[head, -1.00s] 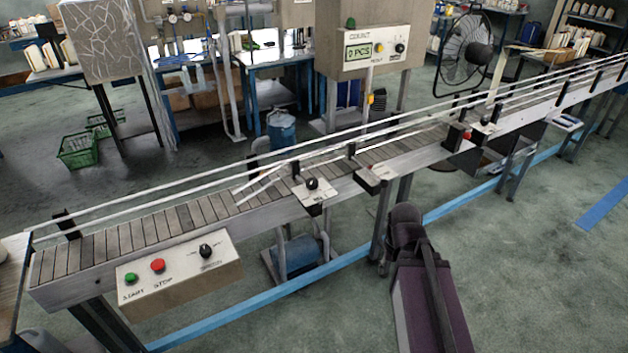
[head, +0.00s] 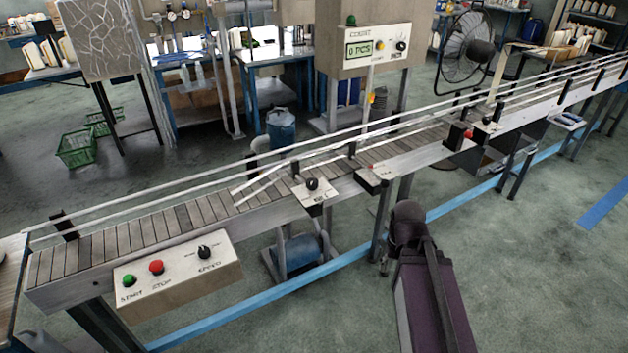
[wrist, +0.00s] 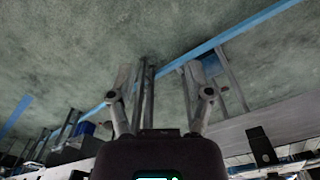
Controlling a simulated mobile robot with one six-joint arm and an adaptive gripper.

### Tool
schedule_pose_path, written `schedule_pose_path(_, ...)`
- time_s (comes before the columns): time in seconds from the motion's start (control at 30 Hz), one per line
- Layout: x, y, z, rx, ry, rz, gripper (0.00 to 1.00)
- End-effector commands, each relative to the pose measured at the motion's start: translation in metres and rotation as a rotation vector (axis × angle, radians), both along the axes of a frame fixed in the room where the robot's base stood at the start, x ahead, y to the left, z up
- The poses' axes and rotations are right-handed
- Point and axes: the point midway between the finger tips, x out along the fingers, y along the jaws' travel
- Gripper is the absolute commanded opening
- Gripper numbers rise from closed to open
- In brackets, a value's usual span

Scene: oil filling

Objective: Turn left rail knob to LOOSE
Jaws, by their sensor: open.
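The left rail knob (head: 312,184) is a small black knob on a white plate fixed to the near side of the conveyor, at mid-frame in the head view. The lettering on its plate is too small to read, so its setting cannot be told. My gripper (wrist: 158,82) shows in the wrist view with its two grey fingers spread apart and nothing held between them. Floor and conveyor legs show behind the fingers. The knob cannot be made out in the wrist view. In the head view only my dark arm shows, right of the knob; my fingers are not visible.
The conveyor (head: 95,245) runs across with white guide rails above it. A control box (head: 180,272) with green and red buttons and a black knob hangs at front left. Another black knob (head: 487,119) sits farther right. A count box (head: 375,45) stands behind. Floor at right is clear.

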Motion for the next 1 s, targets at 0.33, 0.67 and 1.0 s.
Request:
schedule_pose_path(0.33, 0.027, 0.019, 0.021, 0.0, 0.0, -0.134, 0.93)
schedule_pose_path(0.67, 0.092, 0.059, 0.071, 0.0, -0.001, -0.513, 0.93)
schedule_pose_path(1.0, 0.161, 0.116, 0.125, 0.001, -0.001, -0.962, 0.93)
